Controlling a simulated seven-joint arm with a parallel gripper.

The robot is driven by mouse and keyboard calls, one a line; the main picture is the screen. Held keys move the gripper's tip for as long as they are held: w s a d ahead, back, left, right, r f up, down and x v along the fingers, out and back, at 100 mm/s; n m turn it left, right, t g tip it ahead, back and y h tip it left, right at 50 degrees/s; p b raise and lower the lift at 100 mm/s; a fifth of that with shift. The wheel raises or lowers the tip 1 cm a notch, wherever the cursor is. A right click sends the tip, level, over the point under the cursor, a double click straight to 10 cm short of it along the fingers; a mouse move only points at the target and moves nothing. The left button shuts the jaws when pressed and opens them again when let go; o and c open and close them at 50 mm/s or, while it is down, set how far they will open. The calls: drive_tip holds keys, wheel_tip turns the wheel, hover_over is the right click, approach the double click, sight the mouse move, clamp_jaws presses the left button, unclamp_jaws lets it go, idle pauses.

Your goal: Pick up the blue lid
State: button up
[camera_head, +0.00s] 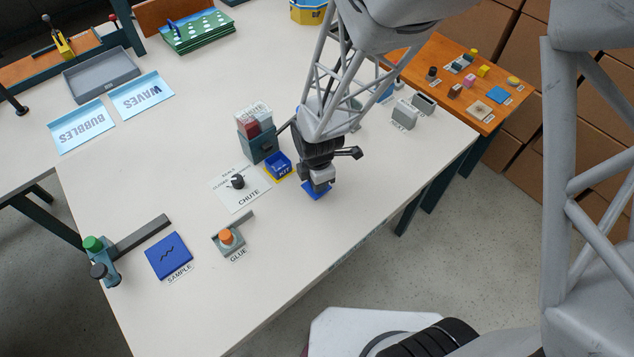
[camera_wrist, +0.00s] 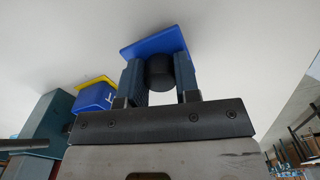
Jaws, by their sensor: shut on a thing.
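The blue lid (camera_head: 317,190) is a flat blue square under my gripper (camera_head: 318,184) in the head view, to the right of the blue KIT box. In the wrist view the lid (camera_wrist: 155,45) has a dark round knob (camera_wrist: 160,72) on it. My gripper (camera_wrist: 160,78) has its two fingers on either side of this knob and is shut on it. The gripper hides part of the lid in the head view. I cannot tell whether the lid touches the table or is just above it.
The blue KIT box (camera_head: 279,166) with a yellow rim stands close to the left, beside a dark teal holder (camera_head: 258,146). A CHUTE plate (camera_head: 240,188), a GLUE stand (camera_head: 229,239) and a blue SAMPLE square (camera_head: 169,255) lie further left. Bare table lies in front of the lid.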

wheel_tip(320, 180, up, 2)
drive_tip(key=shift+r, duration=0.1)
drive_tip(key=s+d, duration=0.2)
drive_tip(key=s, duration=0.2)
drive_tip(key=s+d, duration=0.2)
drive_tip(key=s, duration=0.3)
drive_tip(key=s+d+r, duration=0.1)
drive_tip(key=s+d, duration=0.2)
drive_tip(key=s, duration=0.2)
drive_tip(key=shift+s+r, duration=0.1)
drive_tip(key=shift+s, duration=0.1)
drive_tip(key=w+a+r, duration=0.2)
drive_tip(key=w+a, duration=0.4)
drive_tip(key=w+a+r, duration=0.2)
drive_tip(key=w+a, duration=0.4)
drive_tip(key=w, duration=0.1)
drive_tip(key=w+a+r, duration=0.2)
drive_tip(key=w+a, duration=0.4)
drive_tip(key=w, duration=0.1)
drive_tip(key=shift+w+r, duration=0.1)
drive_tip(key=shift+w, duration=0.15)
drive_tip(key=shift+f, duration=0.2)
drive_tip(key=shift+f, duration=2.95)
drive_tip(key=shift+f, duration=0.2)
idle(0.3)
